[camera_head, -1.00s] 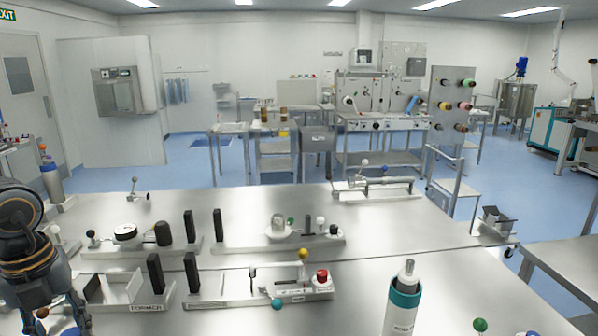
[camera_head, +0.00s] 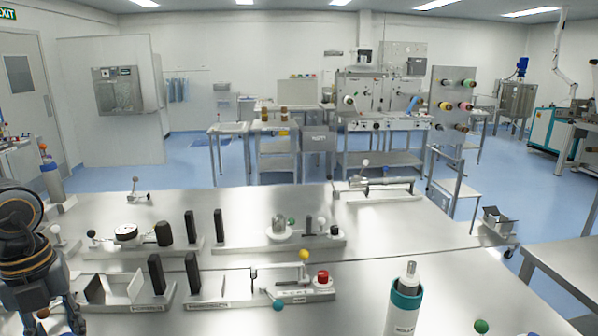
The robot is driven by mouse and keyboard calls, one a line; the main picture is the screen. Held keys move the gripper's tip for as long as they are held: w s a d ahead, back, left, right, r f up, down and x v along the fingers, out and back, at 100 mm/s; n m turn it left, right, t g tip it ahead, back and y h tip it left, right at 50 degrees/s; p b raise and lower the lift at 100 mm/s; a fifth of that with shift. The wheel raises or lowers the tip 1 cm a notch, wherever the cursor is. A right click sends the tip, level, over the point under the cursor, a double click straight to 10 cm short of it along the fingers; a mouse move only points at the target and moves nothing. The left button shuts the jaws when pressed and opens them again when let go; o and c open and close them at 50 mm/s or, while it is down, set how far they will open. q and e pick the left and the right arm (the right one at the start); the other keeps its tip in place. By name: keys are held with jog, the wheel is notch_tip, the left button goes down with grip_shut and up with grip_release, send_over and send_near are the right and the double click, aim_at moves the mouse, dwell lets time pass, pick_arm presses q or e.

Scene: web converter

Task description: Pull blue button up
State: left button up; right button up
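A teal-blue ball knob (camera_head: 278,306) sits at the front of the middle fixture (camera_head: 210,302) on the steel table. Another small blue ball (camera_head: 532,334) is mostly cut off by the bottom edge at the right. I cannot tell which one is the blue button. My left gripper (camera_head: 55,330) is at the lower left, pointing down, far left of both. Its fingers look spread with nothing held, though the tips are partly cut off. My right gripper is not in view.
The fixture also bears a yellow ball (camera_head: 304,254) and a red button (camera_head: 323,277). A teal-and-white bottle (camera_head: 404,300) stands to the right of it. A green ball (camera_head: 481,326) is near the bottom edge. Dark upright blocks (camera_head: 193,273) stand between my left gripper and the knob.

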pick_arm(q)
jog(key=shift+a+r, duration=0.1)
jog(key=shift+a, duration=0.15)
jog(key=shift+w+r, duration=0.1)
jog(key=shift+r, duration=0.35)
jog(key=o, duration=2)
jog(key=shift+w+d, duration=0.1)
jog(key=shift+r+p, duration=1.45)
jog(key=shift+r, duration=1.5)
